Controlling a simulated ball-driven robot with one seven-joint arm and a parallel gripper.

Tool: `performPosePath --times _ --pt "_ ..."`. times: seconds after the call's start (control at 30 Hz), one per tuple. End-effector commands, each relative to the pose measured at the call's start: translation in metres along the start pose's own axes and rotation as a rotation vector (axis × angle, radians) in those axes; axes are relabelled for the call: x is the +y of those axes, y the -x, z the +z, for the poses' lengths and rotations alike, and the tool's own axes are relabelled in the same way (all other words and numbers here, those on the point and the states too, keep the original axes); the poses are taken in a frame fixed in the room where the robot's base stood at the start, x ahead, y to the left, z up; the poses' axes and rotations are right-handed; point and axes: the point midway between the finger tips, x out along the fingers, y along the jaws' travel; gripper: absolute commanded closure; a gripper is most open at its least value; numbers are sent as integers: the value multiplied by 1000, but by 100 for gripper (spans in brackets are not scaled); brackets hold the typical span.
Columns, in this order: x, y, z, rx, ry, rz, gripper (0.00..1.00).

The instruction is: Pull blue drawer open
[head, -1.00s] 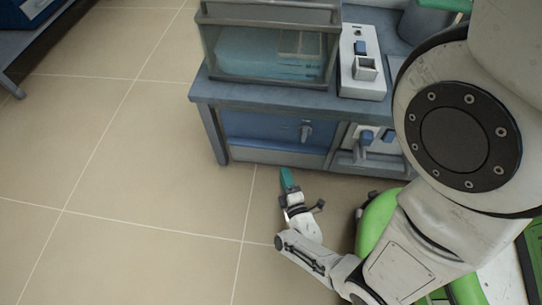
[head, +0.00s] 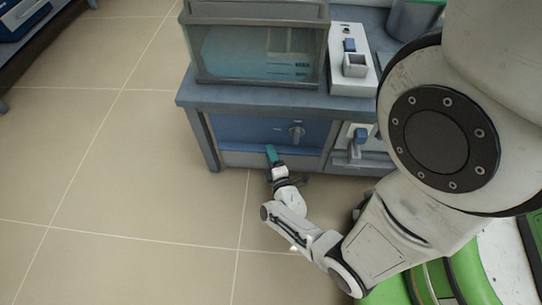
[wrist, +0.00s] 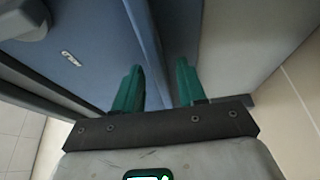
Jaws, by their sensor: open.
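The blue drawer (head: 245,129) is under the bench top, and its front looks flush with the bench. Its grey handle (head: 297,133) is on the right part of the front. My gripper (head: 271,154) is at the lower edge of the drawer, below and left of the handle. In the wrist view, my open gripper (wrist: 158,82) has its two green fingers spread on either side of the drawer's lower edge. Whether they touch it, I cannot tell. The drawer front (wrist: 90,45) fills the upper left there, with part of the handle (wrist: 25,18) in the corner.
A glass-walled tank (head: 258,50) and a white device (head: 352,60) stand on the bench (head: 250,98). Another compartment with a blue knob (head: 360,135) is right of the drawer. The tiled floor (head: 120,200) at the left is clear.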

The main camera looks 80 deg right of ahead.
Motion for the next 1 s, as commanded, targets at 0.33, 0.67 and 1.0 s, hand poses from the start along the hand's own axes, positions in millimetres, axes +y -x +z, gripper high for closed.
performPosePath --times 0.33,0.67,1.0 --pt "0 0 0 0 0 1 72" --pt "0 0 0 0 0 0 100" --pt "0 0 0 1 0 0 100"
